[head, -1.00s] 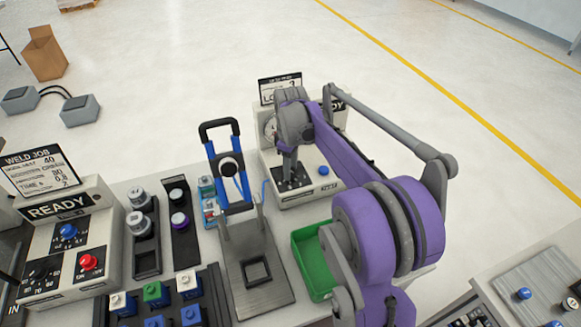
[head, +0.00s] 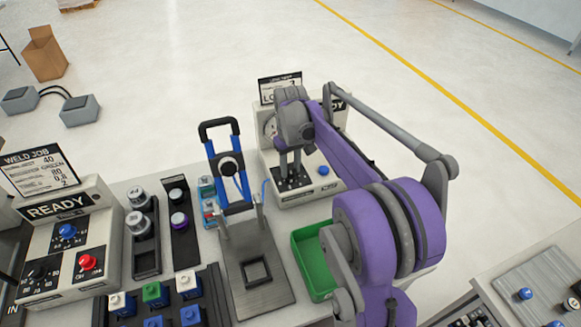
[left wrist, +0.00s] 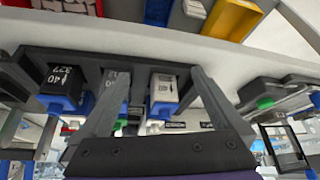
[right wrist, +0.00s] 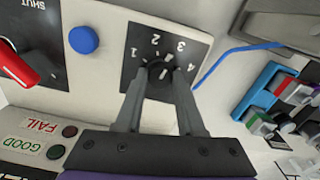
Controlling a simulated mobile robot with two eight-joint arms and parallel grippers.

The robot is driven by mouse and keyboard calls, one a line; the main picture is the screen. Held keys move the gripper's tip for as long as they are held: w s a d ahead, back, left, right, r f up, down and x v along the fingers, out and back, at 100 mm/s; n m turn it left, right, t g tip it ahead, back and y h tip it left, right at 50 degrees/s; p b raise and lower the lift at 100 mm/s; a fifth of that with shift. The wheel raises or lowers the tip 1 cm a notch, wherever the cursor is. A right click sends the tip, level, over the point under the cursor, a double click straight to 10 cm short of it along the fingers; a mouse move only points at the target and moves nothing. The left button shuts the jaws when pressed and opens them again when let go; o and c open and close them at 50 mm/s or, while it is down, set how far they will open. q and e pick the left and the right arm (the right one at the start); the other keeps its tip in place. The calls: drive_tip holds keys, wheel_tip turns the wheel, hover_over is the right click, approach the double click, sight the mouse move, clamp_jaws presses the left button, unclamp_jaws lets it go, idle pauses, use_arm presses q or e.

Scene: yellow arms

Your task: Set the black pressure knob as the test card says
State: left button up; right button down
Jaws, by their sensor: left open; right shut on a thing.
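The black pressure knob (right wrist: 160,72) sits on a dark plate (right wrist: 190,42) numbered 1 to 4 in the right wrist view. My right gripper (right wrist: 158,95) is shut on it, a finger on each side; I cannot tell clearly which number it points to. In the head view my right gripper (head: 289,168) reaches down to the white test unit (head: 312,194). The test card (head: 279,85) stands on top of that unit; my arm covers part of it and its text is too small to read surely. My left gripper (left wrist: 160,95) is open and empty near several labelled blocks (left wrist: 164,88).
A blue button (right wrist: 84,40) and a red switch handle (right wrist: 18,65) are near the knob. A blue-handled clamp fixture (head: 236,205) and a green tray (head: 302,240) stand left of and in front of the unit. The weld panel (head: 62,250) is at the far left.

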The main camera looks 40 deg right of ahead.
sight(291, 170)
drive_tip(key=shift+m, duration=0.9)
drive_tip(key=c, duration=0.5)
unclamp_jaws()
wheel_tip(291, 170, up, 11)
drive_tip(key=shift+f+p, duration=0.1)
drive_tip(key=shift+p, duration=0.25)
